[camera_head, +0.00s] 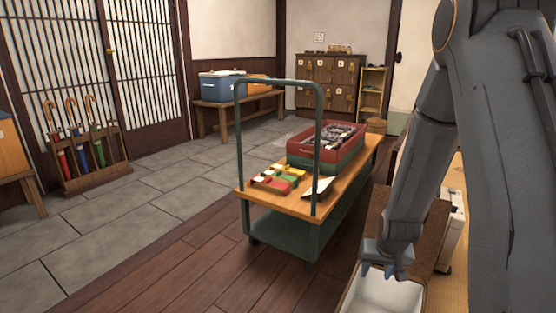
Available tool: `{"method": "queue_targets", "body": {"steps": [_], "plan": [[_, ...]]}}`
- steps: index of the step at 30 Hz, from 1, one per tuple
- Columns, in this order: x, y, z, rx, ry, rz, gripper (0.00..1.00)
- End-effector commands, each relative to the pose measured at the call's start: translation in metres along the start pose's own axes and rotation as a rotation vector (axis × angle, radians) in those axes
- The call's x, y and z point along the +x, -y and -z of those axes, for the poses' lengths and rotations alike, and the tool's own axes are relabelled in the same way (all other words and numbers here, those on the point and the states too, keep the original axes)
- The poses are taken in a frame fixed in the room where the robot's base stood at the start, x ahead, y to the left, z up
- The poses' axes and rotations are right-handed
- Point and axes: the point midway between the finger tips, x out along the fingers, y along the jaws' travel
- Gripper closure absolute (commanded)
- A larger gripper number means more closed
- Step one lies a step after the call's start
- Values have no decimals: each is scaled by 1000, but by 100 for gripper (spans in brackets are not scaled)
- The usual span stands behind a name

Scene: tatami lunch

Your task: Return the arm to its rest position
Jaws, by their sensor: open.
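My arm (425,140) comes down from the upper right of the head view, bent at a joint near the top edge. My gripper (390,268) hangs at its lower end, pointing down, with blue-grey fingers apart and nothing seen between them. It is above or in front of a white open container (385,297) at the bottom edge. The exact gap between fingers and container cannot be told.
A trolley (262,207) with a green hooped handle stands left of my gripper, bearing a red crate (346,152) and small coloured items. An umbrella rack (92,180) stands far left. A bench (228,106) and cabinet (327,82) are at the back. Stone floor is clear left of the trolley.

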Motion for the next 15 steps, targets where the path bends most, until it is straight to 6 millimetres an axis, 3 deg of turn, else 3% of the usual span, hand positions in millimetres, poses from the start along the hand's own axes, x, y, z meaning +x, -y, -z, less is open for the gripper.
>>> {"method": "queue_targets", "body": {"steps": [1,3,8,15], "plan": [[-23,29,4,-42,3,17,55],[-52,63,0,-89,23,38,55],[-118,132,-23,-197,69,88,55],[-218,212,-90,-367,146,170,55]]}}
